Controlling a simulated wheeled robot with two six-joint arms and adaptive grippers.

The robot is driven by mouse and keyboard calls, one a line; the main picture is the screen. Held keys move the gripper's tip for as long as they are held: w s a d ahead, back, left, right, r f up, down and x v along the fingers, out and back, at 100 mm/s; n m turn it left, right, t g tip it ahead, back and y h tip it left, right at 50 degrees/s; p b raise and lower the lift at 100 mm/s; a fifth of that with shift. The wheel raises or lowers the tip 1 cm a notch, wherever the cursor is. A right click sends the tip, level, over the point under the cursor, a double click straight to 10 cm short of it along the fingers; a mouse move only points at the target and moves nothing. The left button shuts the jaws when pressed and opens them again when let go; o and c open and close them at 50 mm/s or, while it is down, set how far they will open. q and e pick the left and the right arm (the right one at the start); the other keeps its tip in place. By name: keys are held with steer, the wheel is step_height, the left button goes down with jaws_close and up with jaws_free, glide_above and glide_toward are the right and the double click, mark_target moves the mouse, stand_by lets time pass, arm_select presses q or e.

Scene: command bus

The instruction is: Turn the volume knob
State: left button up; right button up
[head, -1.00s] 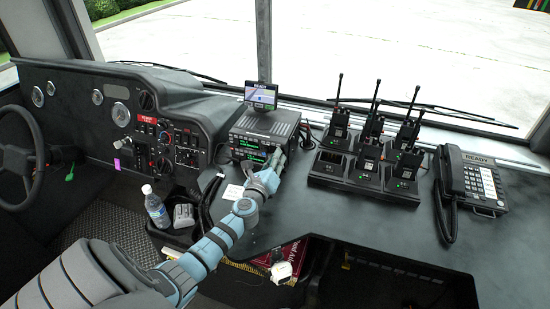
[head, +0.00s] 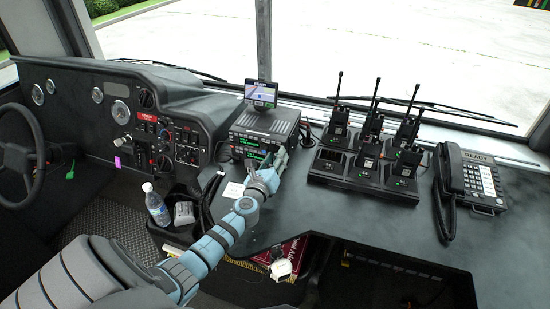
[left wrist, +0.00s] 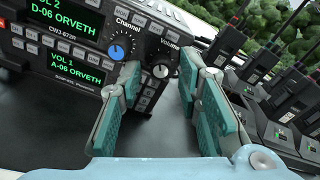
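The radio (head: 262,125) stands on the dash in the head view, with green-lit displays. In the left wrist view its front (left wrist: 70,50) shows a blue-ringed channel knob (left wrist: 117,50) and a dark volume knob (left wrist: 160,71) below the "Volume" label. My left gripper (head: 280,156) is at the right part of the radio's front. In the left wrist view the gripper (left wrist: 160,64) is open, with one teal-padded finger on each side of the volume knob. A gap shows between the knob and each finger. In the head view the gripper hides the knob. My right gripper is not in view.
A small screen (head: 261,94) stands on the radio. Several handheld radios sit in a charger (head: 330,172) to the right, with a desk phone (head: 478,182) beyond. A bottle (head: 156,206) stands to the left. The dark counter (head: 330,225) in front of the charger is clear.

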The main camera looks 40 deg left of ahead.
arm_select(q)
steer(key=shift+r, duration=0.1)
steer(key=shift+s, duration=0.2)
steer(key=v, duration=1.1)
steer(key=shift+s+d, duration=0.1)
steer(key=shift+s, duration=0.2)
steer(key=shift+c, duration=1)
steer(key=m, duration=0.1)
steer(key=s+m+b, duration=0.1)
steer(key=m, duration=0.1)
steer(key=f+m+b, duration=0.1)
steer(key=shift+s+d, duration=0.3)
steer(key=shift+d, duration=0.1)
steer(key=shift+c, duration=0.3)
steer(key=shift+r+m, duration=0.3)
steer(key=shift+m, duration=0.2)
steer(key=x, duration=0.9)
steer(key=b+x, duration=0.1)
steer(key=x, duration=0.4)
steer(key=shift+w+a+r, duration=0.1)
steer(key=shift+r, duration=0.25)
steer(key=shift+c, duration=0.4)
